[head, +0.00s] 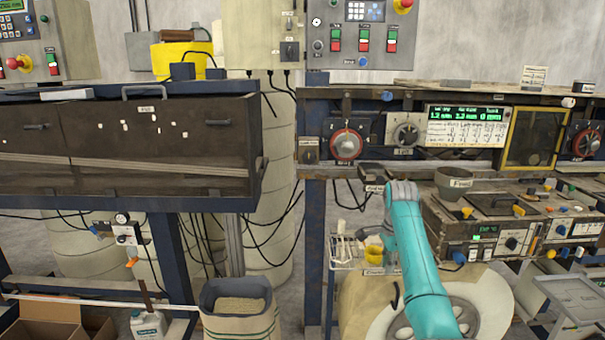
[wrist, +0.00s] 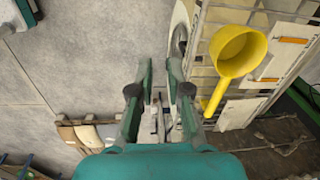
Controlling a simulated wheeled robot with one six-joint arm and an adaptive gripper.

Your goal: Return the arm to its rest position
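My teal arm (head: 415,265) shows in the head view, reaching up from the lower right in front of the machine bench. Its gripper cannot be made out there. In the wrist view my gripper (wrist: 159,75) points down over the grey floor, its two fingers apart with a clear gap between them. Nothing is held between the fingers. A yellow scoop (wrist: 237,52) hangs or rests on a wire rack just right of the fingers, apart from them. A small yellow cup (head: 374,253) shows beside my arm in the head view.
The wire rack (head: 350,253) stands close left of my arm. The control bench (head: 480,225) is to its right, with a large cream roll (head: 375,305) below. A grain sack (head: 240,312) and cardboard box (head: 55,320) stand lower left.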

